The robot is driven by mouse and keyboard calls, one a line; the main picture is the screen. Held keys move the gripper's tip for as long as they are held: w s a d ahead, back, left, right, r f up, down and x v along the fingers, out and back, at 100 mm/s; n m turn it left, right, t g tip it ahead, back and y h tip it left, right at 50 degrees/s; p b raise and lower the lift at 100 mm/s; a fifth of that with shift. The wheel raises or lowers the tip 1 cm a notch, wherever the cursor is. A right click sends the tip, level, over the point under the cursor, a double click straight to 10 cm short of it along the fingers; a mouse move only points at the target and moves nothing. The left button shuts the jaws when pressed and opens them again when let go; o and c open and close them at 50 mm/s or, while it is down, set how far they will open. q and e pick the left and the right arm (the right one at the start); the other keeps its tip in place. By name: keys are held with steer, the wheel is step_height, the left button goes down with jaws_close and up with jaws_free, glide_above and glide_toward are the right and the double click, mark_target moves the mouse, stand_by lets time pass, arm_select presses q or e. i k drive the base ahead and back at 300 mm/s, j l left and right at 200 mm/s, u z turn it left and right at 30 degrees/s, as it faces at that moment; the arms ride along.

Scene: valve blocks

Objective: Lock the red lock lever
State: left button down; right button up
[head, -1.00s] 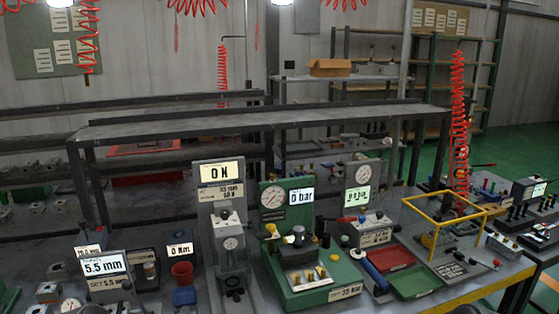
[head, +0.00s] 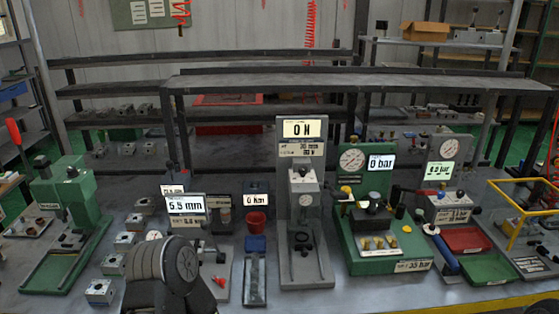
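A red lever handle (head: 14,131) stands tilted at the far left, by the green press (head: 68,195). A small red piece (head: 219,281) sits low on the grey gauge fixture below the 5.5 mm display (head: 186,204). I cannot tell from this view which red part is the lock lever or whether it is locked. A dark rounded link of my arm rises at the bottom, left of centre, and hides part of the bench and that fixture. Neither gripper's fingers show.
Grey valve blocks (head: 115,264) stand in a row right of the green press. A grey force press (head: 302,215) and a green pressure rig (head: 380,240) stand further right, beside red (head: 467,239) and green trays (head: 487,268). A raised shelf (head: 350,82) runs behind.

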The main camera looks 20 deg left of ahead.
mark_target(221, 282)
steer(key=u, duration=1.25)
steer(key=z, duration=0.5)
